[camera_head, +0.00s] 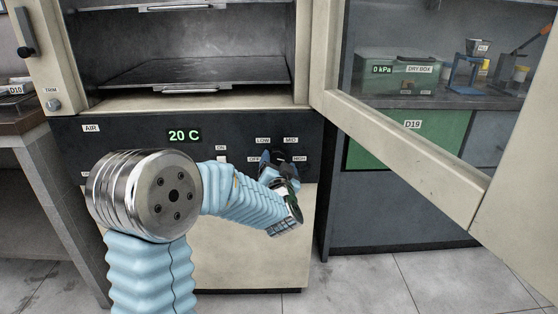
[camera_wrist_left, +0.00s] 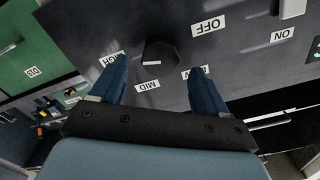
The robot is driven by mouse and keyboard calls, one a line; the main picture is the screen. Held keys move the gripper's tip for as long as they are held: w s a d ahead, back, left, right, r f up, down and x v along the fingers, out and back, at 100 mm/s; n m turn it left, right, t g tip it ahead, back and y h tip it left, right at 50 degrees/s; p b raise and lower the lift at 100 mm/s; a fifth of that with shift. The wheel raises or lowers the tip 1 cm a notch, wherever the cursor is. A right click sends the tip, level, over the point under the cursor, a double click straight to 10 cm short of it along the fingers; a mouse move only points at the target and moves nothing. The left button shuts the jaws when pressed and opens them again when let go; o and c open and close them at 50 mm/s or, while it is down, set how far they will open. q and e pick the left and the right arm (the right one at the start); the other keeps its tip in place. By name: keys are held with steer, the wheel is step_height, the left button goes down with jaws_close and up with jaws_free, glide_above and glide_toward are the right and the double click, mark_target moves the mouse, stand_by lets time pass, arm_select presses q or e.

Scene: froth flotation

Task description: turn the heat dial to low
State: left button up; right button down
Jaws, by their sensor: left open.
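The heat dial (camera_wrist_left: 163,54) is a dark round knob with a short white mark, on a dark panel. In the upside-down left wrist view, the labels OFF, LOW, MID and HIGH surround it. The white mark sits on its lower part; I cannot tell surely which label it points to. In the head view my left gripper (camera_head: 280,163) is at the dial and mostly hides it. In the left wrist view its blue fingers (camera_wrist_left: 160,66) are open, one each side of the dial. Contact cannot be told. The right finger partly covers the LOW label (camera_wrist_left: 195,72).
The oven panel has a green 20 C display (camera_head: 184,135) and an ON switch (camera_head: 222,159). Above is the open chamber with shelves (camera_head: 200,72). The open oven door (camera_head: 410,150) stands to the right. A green dry box (camera_head: 400,75) is behind its glass.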

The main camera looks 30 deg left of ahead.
mark_target(277, 157)
arm_select(q)
steer(key=shift+x, duration=1.2)
